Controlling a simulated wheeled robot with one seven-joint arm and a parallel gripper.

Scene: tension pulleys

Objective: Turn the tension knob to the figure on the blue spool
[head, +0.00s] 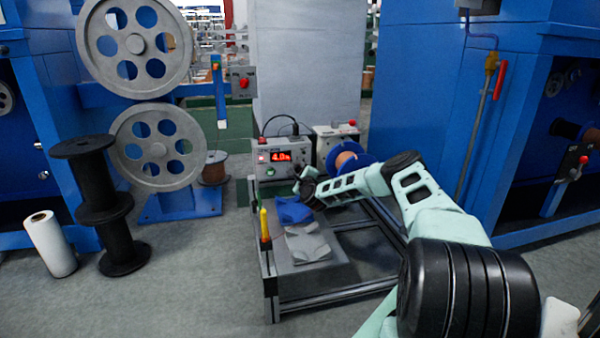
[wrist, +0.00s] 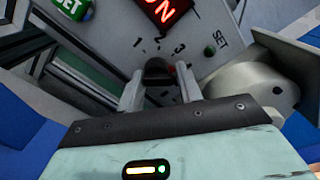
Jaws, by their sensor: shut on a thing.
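The tension knob (wrist: 157,70) is dark and sits on the grey panel below the red display, with the figures 1, 2 and 3 printed around it in the wrist view. My gripper (wrist: 158,88) is shut on the knob, one finger at each side. In the head view my gripper (head: 304,184) is at the front of the grey control box (head: 262,171). The box's red display (head: 281,156) seems to read 4.0 N. The blue spool (head: 346,159) with copper wire is behind my arm; no figure on it is readable.
A yellow-handled tool (head: 264,224) stands at the bench's left edge. A second box (head: 334,137) with a red button is behind. Black spools (head: 99,205) stand left.

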